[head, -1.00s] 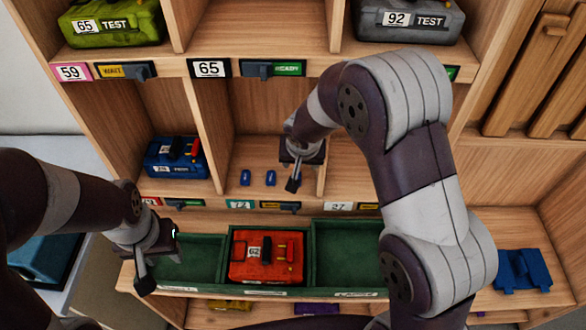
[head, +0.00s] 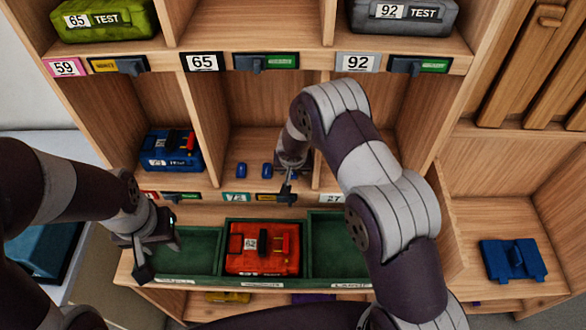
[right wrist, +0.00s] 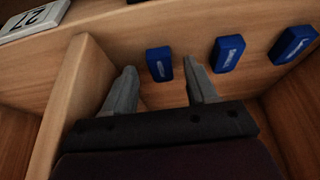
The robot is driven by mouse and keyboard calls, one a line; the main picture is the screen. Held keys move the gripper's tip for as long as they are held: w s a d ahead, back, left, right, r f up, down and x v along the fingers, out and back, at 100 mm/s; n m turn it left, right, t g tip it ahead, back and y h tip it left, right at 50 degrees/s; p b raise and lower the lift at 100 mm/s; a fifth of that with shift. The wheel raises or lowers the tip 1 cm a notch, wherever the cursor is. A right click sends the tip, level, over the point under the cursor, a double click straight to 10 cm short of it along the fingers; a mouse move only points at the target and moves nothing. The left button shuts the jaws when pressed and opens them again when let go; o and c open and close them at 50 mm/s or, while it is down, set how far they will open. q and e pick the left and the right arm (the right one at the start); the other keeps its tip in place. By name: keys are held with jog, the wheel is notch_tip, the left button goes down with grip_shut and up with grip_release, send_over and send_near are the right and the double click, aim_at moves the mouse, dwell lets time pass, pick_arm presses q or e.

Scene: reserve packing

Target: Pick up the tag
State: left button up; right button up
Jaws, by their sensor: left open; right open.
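Small blue tags lie on the floor of the middle compartment. Two of them, a left one (head: 241,170) and a middle one (head: 267,170), show in the head view; my right gripper (head: 287,192) hides that compartment's right part. In the right wrist view three blue tags lie in a row. The nearest tag (right wrist: 159,64) is between the open fingertips of my right gripper (right wrist: 161,72), apart from both; the other two (right wrist: 228,54) (right wrist: 294,44) lie to the right. My left gripper (head: 159,256) is open and empty by the green tray's left end.
A wooden divider (right wrist: 78,85) stands close left of my right gripper. Below the shelf, a green tray (head: 196,279) holds a red case (head: 262,249). A blue case (head: 171,151) stands in the left compartment. A blue item (head: 513,260) lies at the right.

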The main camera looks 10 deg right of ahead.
jog(key=shift+w+a+f, duration=0.1)
jog(key=shift+w+f, duration=0.1)
jog(key=shift+f, duration=0.05)
jog(key=shift+s, duration=0.1)
grip_shut()
